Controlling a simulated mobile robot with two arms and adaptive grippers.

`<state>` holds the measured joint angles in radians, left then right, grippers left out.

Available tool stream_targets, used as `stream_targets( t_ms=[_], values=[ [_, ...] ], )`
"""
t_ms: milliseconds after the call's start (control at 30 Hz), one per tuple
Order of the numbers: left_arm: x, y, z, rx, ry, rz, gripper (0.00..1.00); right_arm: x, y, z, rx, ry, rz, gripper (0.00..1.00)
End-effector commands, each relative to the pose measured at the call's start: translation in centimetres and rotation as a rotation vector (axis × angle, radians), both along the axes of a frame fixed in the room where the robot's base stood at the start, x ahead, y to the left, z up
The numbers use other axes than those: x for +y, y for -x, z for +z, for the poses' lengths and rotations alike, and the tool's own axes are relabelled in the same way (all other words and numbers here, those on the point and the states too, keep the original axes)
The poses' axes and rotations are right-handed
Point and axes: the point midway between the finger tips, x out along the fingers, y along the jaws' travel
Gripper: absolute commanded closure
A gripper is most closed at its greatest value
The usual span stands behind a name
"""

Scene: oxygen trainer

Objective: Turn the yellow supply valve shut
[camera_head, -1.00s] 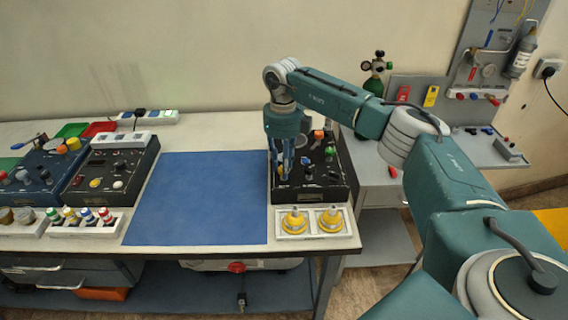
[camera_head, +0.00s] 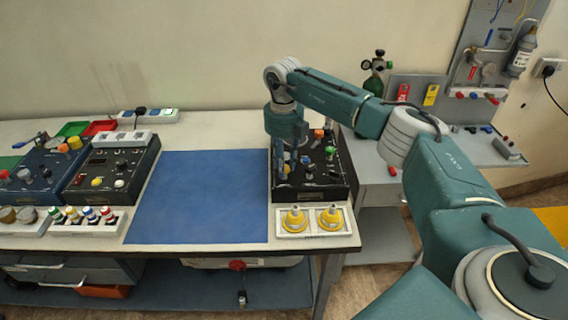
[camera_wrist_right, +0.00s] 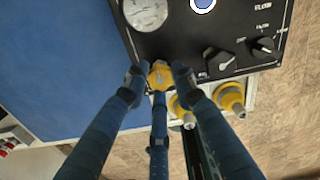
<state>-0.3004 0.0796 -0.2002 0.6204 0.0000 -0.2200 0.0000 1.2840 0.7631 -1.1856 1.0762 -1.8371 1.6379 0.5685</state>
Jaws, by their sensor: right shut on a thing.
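The yellow supply valve (camera_wrist_right: 160,75) is a small yellow knob near the edge of the black panel box (camera_head: 318,190). My right gripper (camera_wrist_right: 158,77) points down at it in the right wrist view, with its fingers closed around the knob. In the head view my right gripper (camera_head: 284,170) is over the left part of the box, and its fingers hide the valve there. The knob's exact angle is hard to read. My left gripper is not in view.
The blue mat (camera_head: 198,198) to the left is clear.

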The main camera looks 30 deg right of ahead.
Motion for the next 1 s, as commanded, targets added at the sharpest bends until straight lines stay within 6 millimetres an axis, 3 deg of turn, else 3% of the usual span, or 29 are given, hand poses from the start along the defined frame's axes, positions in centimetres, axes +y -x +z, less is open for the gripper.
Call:
stream_targets(
  t_ms=[233,267,333,733,1000],
  values=[
    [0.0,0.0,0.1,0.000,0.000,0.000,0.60,-0.2,-0.6,0.7,-0.024,0.001,-0.004,1.00],
    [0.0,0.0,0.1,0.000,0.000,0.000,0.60,-0.2,-0.6,0.7,-0.024,0.001,-0.003,0.71],
    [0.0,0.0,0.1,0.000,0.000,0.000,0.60,-0.2,-0.6,0.7,-0.024,0.001,-0.003,0.57],
    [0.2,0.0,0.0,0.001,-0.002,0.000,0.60,-0.1,-0.3,1.0,-0.012,0.001,0.000,0.56],
    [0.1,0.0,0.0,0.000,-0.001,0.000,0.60,-0.1,-0.5,6.1,-0.017,0.000,0.000,0.56]
  ],
)
